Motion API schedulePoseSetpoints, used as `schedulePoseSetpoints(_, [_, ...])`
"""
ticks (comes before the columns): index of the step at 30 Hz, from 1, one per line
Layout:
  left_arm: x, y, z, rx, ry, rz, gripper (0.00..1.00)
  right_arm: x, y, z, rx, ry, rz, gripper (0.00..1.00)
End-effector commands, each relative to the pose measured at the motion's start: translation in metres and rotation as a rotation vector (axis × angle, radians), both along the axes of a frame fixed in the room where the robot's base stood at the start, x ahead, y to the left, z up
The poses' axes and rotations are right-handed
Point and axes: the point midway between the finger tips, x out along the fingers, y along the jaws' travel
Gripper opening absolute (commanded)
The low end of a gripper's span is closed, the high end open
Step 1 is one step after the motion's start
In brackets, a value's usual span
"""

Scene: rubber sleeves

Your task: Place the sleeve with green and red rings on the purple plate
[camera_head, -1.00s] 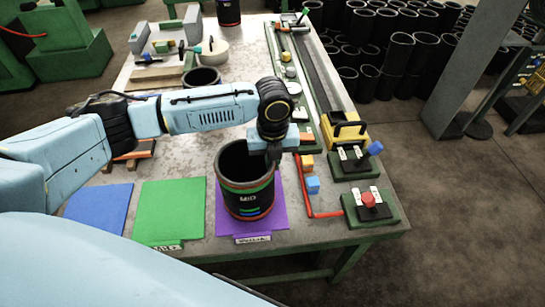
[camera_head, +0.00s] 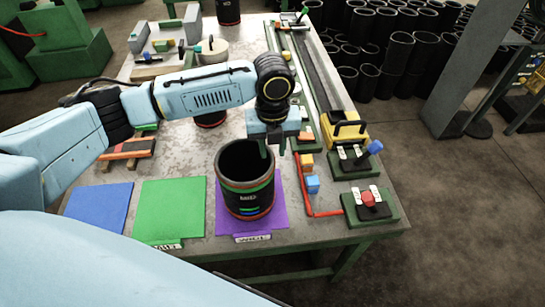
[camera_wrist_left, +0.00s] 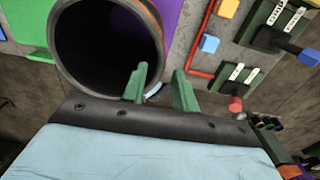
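The black sleeve with green and red rings (camera_head: 247,195) stands upright on the purple plate (camera_head: 280,213); it also shows, open end toward the camera, in the left wrist view (camera_wrist_left: 68,50). My left gripper (camera_head: 274,148) is above and behind the sleeve's far rim. In the left wrist view its two green fingers (camera_wrist_left: 160,86) are apart with nothing held between them. They appear clear of the sleeve, close to its rim. My right gripper is in neither view.
A green plate (camera_head: 168,208) and a blue plate (camera_head: 98,208) lie to the left. Orange (camera_head: 306,161) and blue (camera_head: 312,184) blocks, a red tube and switch boxes (camera_head: 370,207) stand to the right. Another sleeve is partly hidden behind my left arm.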

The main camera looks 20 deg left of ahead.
Motion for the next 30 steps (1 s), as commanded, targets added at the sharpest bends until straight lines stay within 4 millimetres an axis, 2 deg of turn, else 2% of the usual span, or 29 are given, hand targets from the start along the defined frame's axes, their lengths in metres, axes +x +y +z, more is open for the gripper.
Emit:
schedulePoseSetpoints(1, [0.001, 0.0, 0.013, -0.002, -0.003, -0.001, 0.29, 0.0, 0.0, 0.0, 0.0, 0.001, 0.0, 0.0])
schedulePoseSetpoints(6, [0.001, 0.0, 0.047, -0.001, -0.003, -0.001, 0.29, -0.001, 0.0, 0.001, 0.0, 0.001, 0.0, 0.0])
schedulePoseSetpoints(13, [0.0, 0.0, 0.07, -0.001, 0.001, 0.0, 0.29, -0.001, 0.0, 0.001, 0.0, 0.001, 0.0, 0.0])
schedulePoseSetpoints(25, [0.0, -0.002, 0.071, -0.004, 0.001, 0.006, 0.29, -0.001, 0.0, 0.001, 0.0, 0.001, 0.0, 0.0])
schedulePoseSetpoints(28, [-0.001, -0.01, 0.058, -0.029, -0.005, 0.051, 0.29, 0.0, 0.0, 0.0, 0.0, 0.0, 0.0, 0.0])
schedulePoseSetpoints(30, [-0.003, -0.021, 0.041, -0.064, -0.014, 0.122, 0.29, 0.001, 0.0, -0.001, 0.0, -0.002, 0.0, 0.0])
